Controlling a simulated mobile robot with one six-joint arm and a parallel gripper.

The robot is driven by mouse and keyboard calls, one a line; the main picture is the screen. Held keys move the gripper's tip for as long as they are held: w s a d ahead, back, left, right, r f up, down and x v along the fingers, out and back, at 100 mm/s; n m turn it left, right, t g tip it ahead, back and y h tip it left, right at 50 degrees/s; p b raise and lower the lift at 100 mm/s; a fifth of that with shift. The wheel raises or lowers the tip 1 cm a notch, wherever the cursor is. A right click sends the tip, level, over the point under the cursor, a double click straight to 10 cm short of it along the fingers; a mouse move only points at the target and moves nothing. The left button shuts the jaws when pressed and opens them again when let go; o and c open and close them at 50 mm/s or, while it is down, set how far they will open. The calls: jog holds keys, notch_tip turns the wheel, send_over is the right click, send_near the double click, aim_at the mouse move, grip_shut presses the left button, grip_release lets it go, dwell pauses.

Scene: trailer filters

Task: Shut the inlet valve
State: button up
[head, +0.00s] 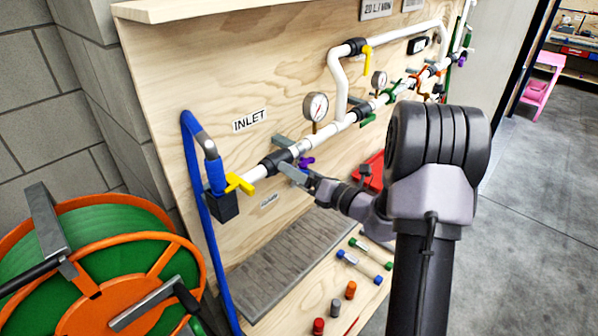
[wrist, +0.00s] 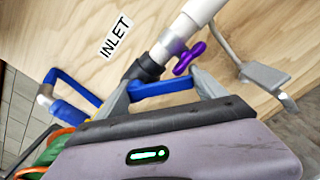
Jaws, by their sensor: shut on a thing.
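The inlet pipe section runs along the plywood board below the INLET label (head: 250,121), which also shows in the wrist view (wrist: 115,37). A dark valve body (wrist: 147,68) sits on the white pipe, with a blue handle (wrist: 163,88) in front of it. My gripper (wrist: 161,85) is shut on the blue handle, with one grey finger at each end. The handle lies at an angle to the pipe. In the head view my gripper (head: 283,156) is at the dark body (head: 272,163), and the handle is mostly hidden.
A purple handle (wrist: 189,58) is close beside the right finger. A yellow handle (head: 240,184) and blue hose (head: 192,170) are to the left. A gauge (head: 316,107) stands above the pipe. A green hose reel (head: 100,235) fills the lower left.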

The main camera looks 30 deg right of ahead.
jog(key=shift+m+p, duration=0.3)
jog(key=shift+p, duration=0.2)
jog(key=shift+c, duration=0.3)
jog(key=m+p, duration=0.2)
jog(key=p, duration=0.1)
jog(key=shift+s+a+f, duration=0.1)
jog(key=shift+s+a, duration=0.05)
jog(key=shift+a, duration=0.1)
jog(key=m+p, duration=0.1)
jog(key=p, duration=0.1)
jog(key=m+p, duration=0.1)
jog(key=shift+s+a+f+m, duration=0.1)
jog(key=shift+a+f+m, duration=0.15)
jog(key=shift+a+m, duration=0.05)
jog(key=m+p, duration=0.2)
jog(key=a+m+p, duration=0.1)
jog(key=p, duration=0.1)
jog(key=f+m+p, duration=0.1)
jog(key=m, duration=0.1)
jog(key=shift+s+a+m+p, duration=0.25)
jog(key=shift+a+m+p, duration=0.05)
jog(key=shift+p, duration=0.1)
jog(key=o, duration=2)
jog(key=shift+o, duration=0.2)
jog(key=p+v, duration=0.1)
jog(key=v, duration=1.6)
jog(key=shift+s, duration=0.25)
